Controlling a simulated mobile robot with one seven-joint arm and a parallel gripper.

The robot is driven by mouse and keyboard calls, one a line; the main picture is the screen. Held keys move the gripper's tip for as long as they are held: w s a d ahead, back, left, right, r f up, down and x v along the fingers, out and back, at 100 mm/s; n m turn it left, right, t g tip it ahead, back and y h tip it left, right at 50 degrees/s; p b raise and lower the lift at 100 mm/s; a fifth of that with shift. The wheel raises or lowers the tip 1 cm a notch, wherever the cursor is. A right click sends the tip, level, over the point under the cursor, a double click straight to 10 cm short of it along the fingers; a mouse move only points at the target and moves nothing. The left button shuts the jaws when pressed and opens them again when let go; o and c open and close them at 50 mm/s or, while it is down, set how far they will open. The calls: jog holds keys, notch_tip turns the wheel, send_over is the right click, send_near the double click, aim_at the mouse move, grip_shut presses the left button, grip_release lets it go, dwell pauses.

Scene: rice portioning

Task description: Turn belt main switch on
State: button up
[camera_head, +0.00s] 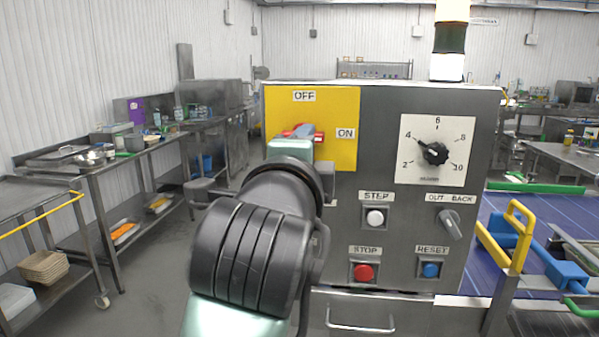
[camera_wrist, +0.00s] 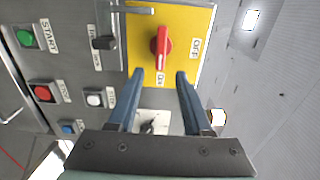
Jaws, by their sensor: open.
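The red main switch (camera_wrist: 161,45) sits on a yellow plate (camera_head: 340,110) at the panel's upper left. Its handle lies lengthwise in line with the ON label (camera_head: 346,133); the OFF label (camera_head: 304,96) is above it in the head view. In the wrist view my gripper (camera_wrist: 160,74) is open and empty. Its two blue-grey fingers point at the plate, one on each side of the ON label, with the tips just short of the handle. I cannot tell whether they touch the plate. In the head view my arm hides most of the gripper, and red shows behind it.
The grey panel also carries a dial (camera_head: 436,153), a white STEP button (camera_head: 375,218), a red STOP button (camera_head: 363,272), a blue RESET button (camera_head: 431,270) and an OUT/BACK knob (camera_head: 449,224). A blue belt (camera_head: 500,210) lies right. Steel tables (camera_head: 130,155) stand left, beyond open floor.

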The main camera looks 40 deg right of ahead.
jog(key=v, duration=0.6)
jog(key=shift+b, duration=0.4)
jog(key=a+r+n+t+y+p, duration=0.2)
jog(key=a+r+n+t+p, duration=0.3)
jog(key=a+r+n+t, duration=0.6)
jog(key=s+a+r+n+t+y+p, duration=0.1)
jog(key=s+a+r+n+t+y, duration=0.1)
jog(key=a+r+n+y, duration=0.2)
jog(key=s+a+r+n+t+y+p, duration=0.1)
jog(key=a+r+n+t+y, duration=0.1)
jog(key=a+r+n+y, duration=0.2)
jog(key=a+n+y, duration=0.3)
jog(key=a+n, duration=0.4)
jog(key=n, duration=0.2)
jog(key=shift+s+r+t+y+p, duration=0.25)
jog(key=shift+s+t+y+p, duration=0.1)
jog(key=shift+t+y+p, duration=0.05)
